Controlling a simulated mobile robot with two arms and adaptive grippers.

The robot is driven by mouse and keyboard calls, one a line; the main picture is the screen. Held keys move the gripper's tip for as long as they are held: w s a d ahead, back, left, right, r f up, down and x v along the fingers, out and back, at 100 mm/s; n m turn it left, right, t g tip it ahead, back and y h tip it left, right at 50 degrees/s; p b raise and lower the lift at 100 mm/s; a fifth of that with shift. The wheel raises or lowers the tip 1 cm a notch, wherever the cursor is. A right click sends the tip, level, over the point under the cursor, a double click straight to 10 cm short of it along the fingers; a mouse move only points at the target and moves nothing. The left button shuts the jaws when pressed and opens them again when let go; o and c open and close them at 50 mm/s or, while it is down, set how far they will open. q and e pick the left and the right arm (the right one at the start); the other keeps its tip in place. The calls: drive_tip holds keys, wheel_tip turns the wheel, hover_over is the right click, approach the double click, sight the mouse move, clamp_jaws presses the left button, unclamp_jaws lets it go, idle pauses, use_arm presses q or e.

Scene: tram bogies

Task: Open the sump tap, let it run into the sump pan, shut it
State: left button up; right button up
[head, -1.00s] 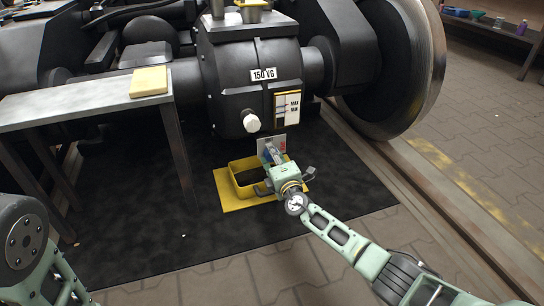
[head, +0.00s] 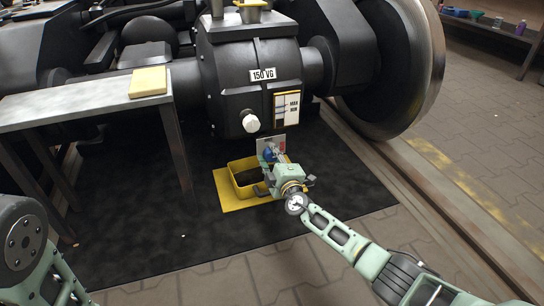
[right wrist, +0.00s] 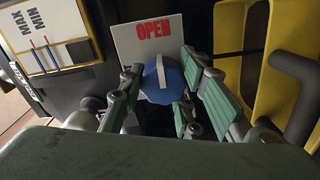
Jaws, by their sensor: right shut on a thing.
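The sump tap has a blue knob (right wrist: 166,84) with a pale pointer bar, low on the black gear case (head: 240,85). A white plate (right wrist: 140,38) behind it reads OPEN in red. My right gripper (head: 270,152) is shut on the knob, with a finger on each side in the right wrist view. The yellow sump pan (head: 233,177) sits on the dark mat under the case, partly behind my right gripper. Its inside is dark; I cannot tell whether oil runs into it. My left arm shows at the lower left, its gripper out of view.
A MAX/MIN level gauge (head: 287,106) and a white plug (head: 250,123) are on the case above the tap. A grey bench (head: 80,97) with a yellow block (head: 149,81) stands at left. A large wheel (head: 405,70) and a rail (head: 400,180) lie to the right.

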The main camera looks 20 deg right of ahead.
drive_tip(key=shift+a+r, duration=0.25)
drive_tip(key=o, duration=1)
drive_tip(key=shift+r, duration=0.1)
drive_tip(key=shift+o, duration=0.2)
drive_tip(key=shift+d, duration=0.1)
drive_tip(key=shift+d+f, duration=0.1)
drive_tip(key=shift+f, duration=0.1)
drive_tip(key=shift+s+f, duration=0.1)
drive_tip(key=shift+s, duration=0.5)
drive_tip(key=s, duration=1)
drive_tip(key=shift+s+d, duration=0.15)
drive_tip(key=shift+s, duration=0.25)
drive_tip(key=shift+r, duration=0.25)
